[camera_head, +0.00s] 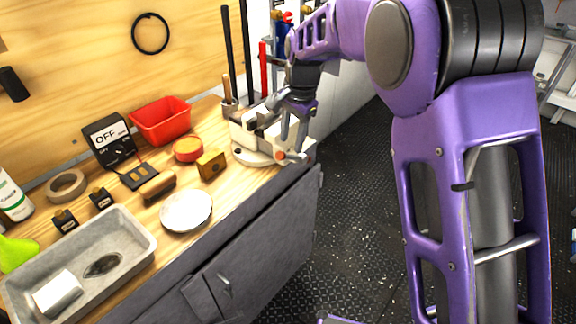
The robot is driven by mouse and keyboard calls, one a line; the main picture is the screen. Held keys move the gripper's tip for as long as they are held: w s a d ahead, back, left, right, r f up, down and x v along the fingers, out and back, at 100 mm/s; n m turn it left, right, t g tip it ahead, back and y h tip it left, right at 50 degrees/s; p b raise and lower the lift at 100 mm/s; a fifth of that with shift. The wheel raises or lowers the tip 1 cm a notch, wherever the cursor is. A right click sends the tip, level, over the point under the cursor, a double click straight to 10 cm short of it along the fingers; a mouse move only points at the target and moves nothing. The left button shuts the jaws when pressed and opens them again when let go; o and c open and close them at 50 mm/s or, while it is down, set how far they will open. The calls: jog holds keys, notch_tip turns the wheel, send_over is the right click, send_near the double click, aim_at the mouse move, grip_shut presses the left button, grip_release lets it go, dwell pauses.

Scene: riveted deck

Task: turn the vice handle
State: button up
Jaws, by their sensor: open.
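The vice (253,150) is a pale grey-white body on a round base at the right end of the wooden bench. Its handle (291,156) shows at the vice's front right, with an orange-tipped end near the bench edge. My gripper (292,142) points down from my purple arm, over the right part of the vice. Its grey fingers are open and apart, with the tips close above the handle. I cannot tell whether a finger touches the handle. The gripper hides part of the vice's jaws and screw.
A red bin (161,121), a brass-coloured block (211,164), a white plate (186,211) and a grey tray (146,243) stand on the bench to the left. A holder with upright tools (229,108) is behind the vice. Dark floor (350,225) lies clear right of the bench.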

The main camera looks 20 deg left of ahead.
aim_at(291, 156)
notch_tip(291, 156, down, 10)
jog(key=a, duration=0.1)
jog(key=shift+w+a+b, duration=0.2)
jog(key=shift+w+b, duration=0.1)
jog(key=shift+w, duration=0.1)
grip_shut()
dwell(1.2)
